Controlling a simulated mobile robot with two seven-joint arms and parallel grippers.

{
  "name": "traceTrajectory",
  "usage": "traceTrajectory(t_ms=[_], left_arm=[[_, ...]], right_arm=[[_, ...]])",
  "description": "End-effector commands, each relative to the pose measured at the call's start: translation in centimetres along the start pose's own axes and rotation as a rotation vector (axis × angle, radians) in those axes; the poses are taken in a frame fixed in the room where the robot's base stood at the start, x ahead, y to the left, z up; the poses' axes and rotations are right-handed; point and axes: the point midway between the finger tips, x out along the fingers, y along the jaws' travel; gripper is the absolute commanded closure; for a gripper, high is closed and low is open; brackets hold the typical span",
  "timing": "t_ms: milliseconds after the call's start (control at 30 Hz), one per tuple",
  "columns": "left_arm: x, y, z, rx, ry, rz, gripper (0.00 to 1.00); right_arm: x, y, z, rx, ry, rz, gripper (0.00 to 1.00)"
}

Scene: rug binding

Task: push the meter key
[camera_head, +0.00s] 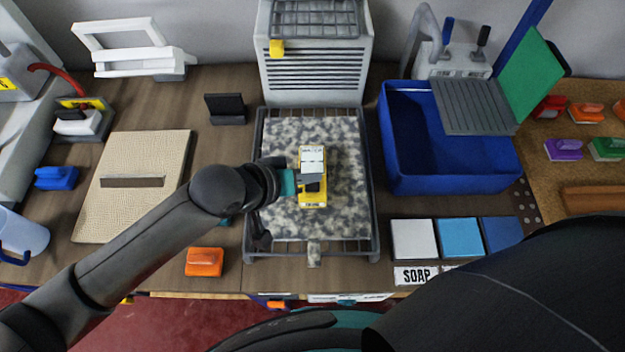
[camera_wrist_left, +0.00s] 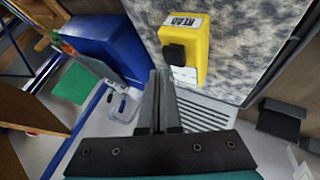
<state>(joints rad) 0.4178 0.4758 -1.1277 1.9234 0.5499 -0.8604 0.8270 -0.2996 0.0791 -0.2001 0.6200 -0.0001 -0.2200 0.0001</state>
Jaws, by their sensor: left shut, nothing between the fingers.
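A yellow meter (camera_head: 307,199) lies on a speckled grey rug piece (camera_head: 345,205) on a wire rack. It has a white label at its far end and a dark area near the middle. In the left wrist view the meter (camera_wrist_left: 202,45) shows a "READ" label and a raised black key (camera_wrist_left: 175,54). My left gripper (camera_head: 311,178) is shut and empty, over the meter from the left, hiding part of it. In the left wrist view its fingertips (camera_wrist_left: 158,76) are close to the key; I cannot tell whether they touch the meter. My right gripper is out of view.
A grey vented machine (camera_head: 315,80) stands behind the rack. A blue bin (camera_head: 455,175) stands at right, with white and blue tiles (camera_head: 413,239) in front. A beige board (camera_head: 125,210) and an orange block (camera_head: 204,262) lie at left.

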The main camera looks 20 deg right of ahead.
Motion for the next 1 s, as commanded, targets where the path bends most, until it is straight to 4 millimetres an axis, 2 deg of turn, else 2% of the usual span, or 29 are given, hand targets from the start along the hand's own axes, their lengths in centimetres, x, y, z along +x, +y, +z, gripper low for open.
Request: traceTrajectory(t_ms=[1000], left_arm=[[0.9,-0.61,0.65,-0.001,0.0,0.001,1.0]], right_arm=[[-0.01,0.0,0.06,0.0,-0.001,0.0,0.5]])
